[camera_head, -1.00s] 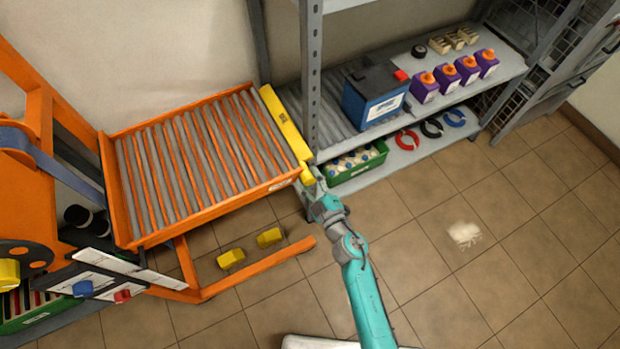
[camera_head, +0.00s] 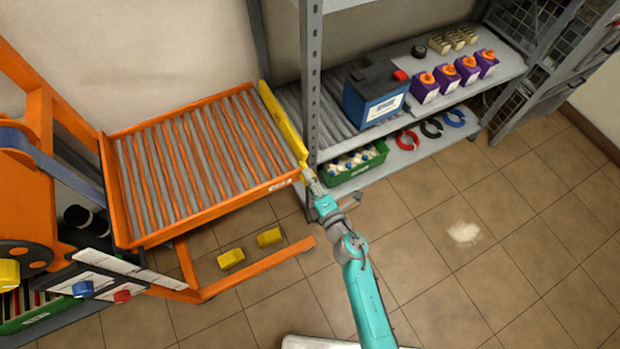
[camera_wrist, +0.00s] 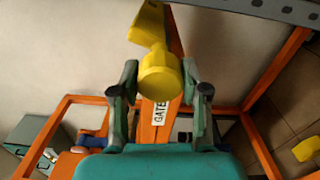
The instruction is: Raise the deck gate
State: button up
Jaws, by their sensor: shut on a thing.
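The yellow deck gate (camera_head: 284,120) runs along the right end of the orange roller deck (camera_head: 150,240), beside the shelf post. It shows as a narrow bar, seemingly standing on edge. In the wrist view the gate's yellow arm (camera_wrist: 147,25) leads to a round yellow knob (camera_wrist: 160,73). My gripper (camera_head: 308,177) is at the gate's near end. In the wrist view my gripper (camera_wrist: 160,80) has its fingers on both sides of the knob, shut on it. A white "GATE" label (camera_wrist: 159,113) is on the orange frame just below the knob.
A grey shelf post (camera_head: 312,90) stands close to the gate. The shelf holds a blue battery (camera_head: 375,97), purple bottles (camera_head: 447,78) and a green crate (camera_head: 355,170). Two yellow blocks (camera_head: 231,258) sit below the deck. The floor at right is open.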

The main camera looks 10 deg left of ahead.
jog(key=shift+n, duration=1.7)
jog(key=o, duration=1.1)
jog(key=shift+o, duration=0.2)
jog(key=shift+s+d, duration=0.1)
jog(key=v, duration=1.1)
jog(key=shift+s+d, duration=0.25)
jog(key=shift+s, duration=0.05)
